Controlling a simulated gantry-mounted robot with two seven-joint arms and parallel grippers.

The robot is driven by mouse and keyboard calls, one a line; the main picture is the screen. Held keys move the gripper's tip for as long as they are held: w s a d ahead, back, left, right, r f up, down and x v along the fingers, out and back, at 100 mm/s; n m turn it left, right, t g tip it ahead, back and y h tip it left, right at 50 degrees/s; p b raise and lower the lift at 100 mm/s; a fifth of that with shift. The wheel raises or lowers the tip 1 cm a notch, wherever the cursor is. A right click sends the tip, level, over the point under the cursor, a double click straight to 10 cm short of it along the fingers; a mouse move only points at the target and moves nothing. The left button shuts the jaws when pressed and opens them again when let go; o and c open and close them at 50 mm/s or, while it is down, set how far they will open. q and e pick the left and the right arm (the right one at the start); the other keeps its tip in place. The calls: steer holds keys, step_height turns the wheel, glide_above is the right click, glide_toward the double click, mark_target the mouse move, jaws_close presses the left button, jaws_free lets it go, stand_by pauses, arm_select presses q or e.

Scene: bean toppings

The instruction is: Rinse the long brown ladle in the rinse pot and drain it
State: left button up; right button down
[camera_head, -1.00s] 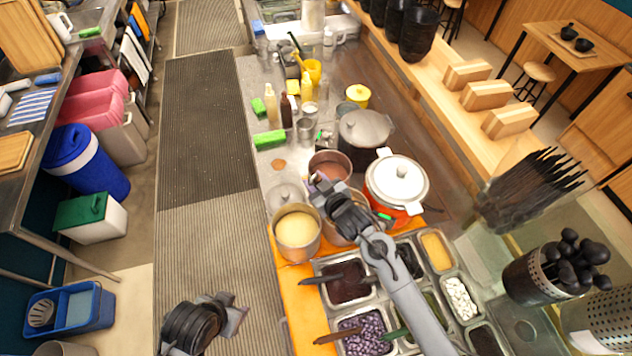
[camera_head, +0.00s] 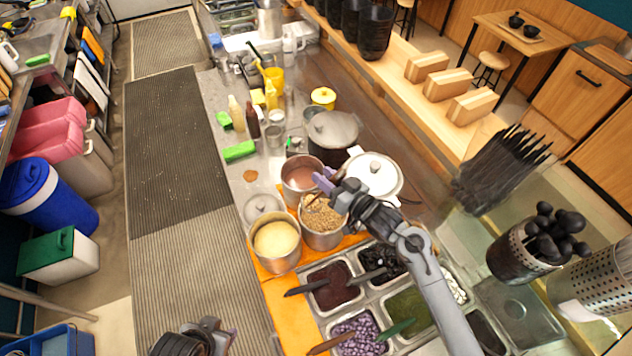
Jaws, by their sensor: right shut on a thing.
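My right gripper (camera_head: 324,184) is shut, low over the right rim of a steel pot of brownish liquid (camera_head: 300,175), which looks like the rinse pot. What it holds is mostly hidden by the gripper; a thin dark piece by the fingers may be part of the long brown ladle, but I cannot tell whether it touches the liquid. A pot of tan grains (camera_head: 322,222) stands just in front, and a pot of pale yellow content (camera_head: 276,242) is to its left. My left gripper (camera_head: 218,330) is at the bottom edge, partly cut off, its jaws unclear.
A white-lidded pot (camera_head: 376,172) stands right of the gripper, partly behind my arm. A grey-lidded pot (camera_head: 333,128) is behind. Topping trays with a brown handle (camera_head: 330,343) and a green handle (camera_head: 397,328) lie in front. A flat lid (camera_head: 262,205) lies left of the pots.

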steer(key=w+d+f+m+t+b, duration=0.1)
steer(key=d+f+m+t+b, duration=0.3)
steer(key=d+f+m+b, duration=0.2)
steer(key=w+d+f+m+t+b, duration=0.2)
steer(key=d+f+m+t+b, duration=0.2)
steer(key=d+b, duration=0.6)
steer(key=f+m, duration=0.2)
steer(key=m, duration=0.1)
steer(key=shift+d+m+y+b, duration=0.3)
steer(key=shift+d+b, duration=0.05)
stand_by(0.8)
stand_by(0.5)
steer(key=shift+r, duration=0.1)
